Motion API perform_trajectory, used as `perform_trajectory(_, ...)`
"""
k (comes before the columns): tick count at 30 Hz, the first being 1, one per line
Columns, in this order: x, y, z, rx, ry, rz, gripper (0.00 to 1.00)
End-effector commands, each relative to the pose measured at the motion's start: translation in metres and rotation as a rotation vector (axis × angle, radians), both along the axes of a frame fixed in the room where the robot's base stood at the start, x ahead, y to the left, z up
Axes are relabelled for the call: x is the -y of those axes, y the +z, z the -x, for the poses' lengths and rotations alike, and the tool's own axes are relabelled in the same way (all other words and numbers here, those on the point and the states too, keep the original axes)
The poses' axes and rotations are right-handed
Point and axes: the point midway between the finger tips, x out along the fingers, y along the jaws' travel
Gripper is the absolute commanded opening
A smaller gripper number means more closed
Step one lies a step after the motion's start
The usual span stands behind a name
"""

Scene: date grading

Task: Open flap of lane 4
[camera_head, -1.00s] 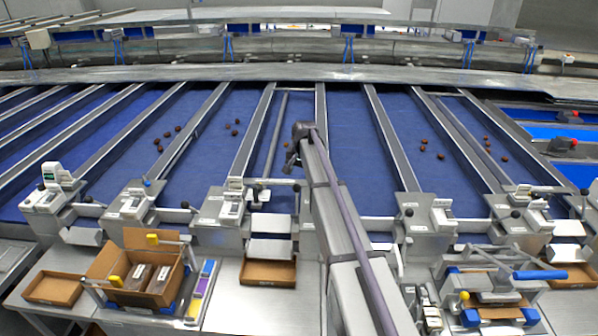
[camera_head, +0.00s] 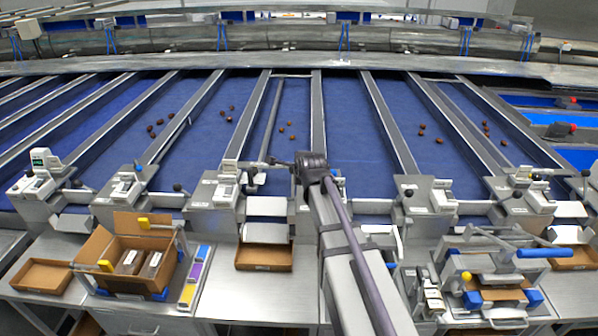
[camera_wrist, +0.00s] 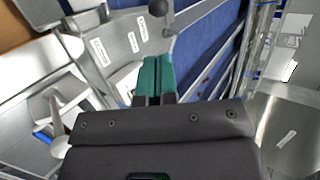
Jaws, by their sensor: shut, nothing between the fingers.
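Several blue lanes run away from me, split by metal rails, each with a metal block and lever at its near end. I cannot read which lane is number 4. My gripper (camera_head: 282,163) is low at the near end of a middle lane, pointing left towards a block (camera_head: 225,192) and a black-knobbed lever. In the wrist view its green fingers (camera_wrist: 152,78) are together and empty. A dark ball knob (camera_wrist: 158,8) on a short lever stands just beyond the fingertips, beside a labelled metal block (camera_wrist: 112,42). I cannot tell whether the fingers touch the lever.
Dates (camera_head: 287,130) lie in small groups on several lanes. A shallow cardboard tray (camera_head: 264,258) sits below the middle lane. An open carton (camera_head: 145,225) stands at front left, and a press with a blue handle (camera_head: 541,253) at front right. Metal rails and levers crowd the lane ends.

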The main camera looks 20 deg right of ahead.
Motion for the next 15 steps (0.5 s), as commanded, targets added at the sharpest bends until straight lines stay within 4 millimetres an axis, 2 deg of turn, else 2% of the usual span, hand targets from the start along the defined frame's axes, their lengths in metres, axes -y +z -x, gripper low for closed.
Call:
perform_trajectory(1,0.001,-0.010,-0.009,0.000,0.000,0.000,0.00)
perform_trajectory(15,0.013,-0.068,-0.088,-0.001,0.001,0.001,0.00)
